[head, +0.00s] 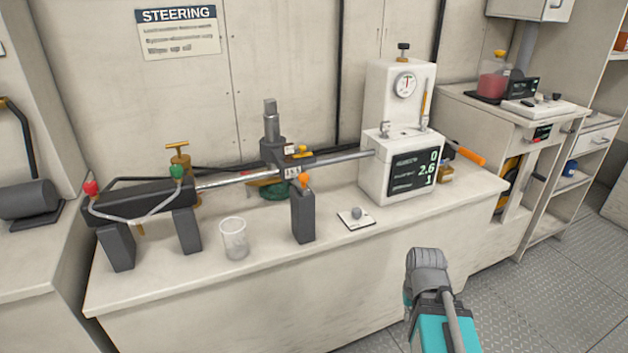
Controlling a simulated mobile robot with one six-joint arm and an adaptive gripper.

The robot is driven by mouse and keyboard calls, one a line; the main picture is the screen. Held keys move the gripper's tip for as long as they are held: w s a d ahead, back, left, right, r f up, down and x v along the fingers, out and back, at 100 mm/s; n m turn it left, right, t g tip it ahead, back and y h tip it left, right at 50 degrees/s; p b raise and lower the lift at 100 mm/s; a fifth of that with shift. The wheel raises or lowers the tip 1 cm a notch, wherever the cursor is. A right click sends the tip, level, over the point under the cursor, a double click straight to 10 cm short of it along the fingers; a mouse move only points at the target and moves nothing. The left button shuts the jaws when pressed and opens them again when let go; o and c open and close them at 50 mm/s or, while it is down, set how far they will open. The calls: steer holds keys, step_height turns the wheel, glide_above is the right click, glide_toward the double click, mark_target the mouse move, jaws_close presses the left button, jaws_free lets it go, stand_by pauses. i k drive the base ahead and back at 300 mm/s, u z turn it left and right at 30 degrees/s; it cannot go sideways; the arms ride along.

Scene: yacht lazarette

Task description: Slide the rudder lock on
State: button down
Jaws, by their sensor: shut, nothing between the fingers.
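A steering assembly stands on the pale bench. Its dark cylinder (135,203) is at the left, and a bright rod (235,178) runs right to a white box with a display (412,170). At the rod's middle is a dark block (275,155) with a vertical grey post and small yellow and orange parts. A dark upright (303,215) with an orange knob (304,181) stands in front of the rod. I cannot tell which part is the rudder lock. My gripper (428,262) is shut and empty, in front of the bench's right part, apart from the assembly.
A clear cup (234,238) and a small plate with a grey ball (356,217) stand on the bench front. A brass T-handle (178,158) is behind the cylinder. An orange-handled tool (465,156) lies right of the white box. Metal floor is open at the lower right.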

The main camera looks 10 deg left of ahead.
mark_target(301, 181)
steer(key=z, duration=0.45)
steer(key=k, duration=1.45)
steer(key=u, duration=0.35)
steer(key=i, duration=1)
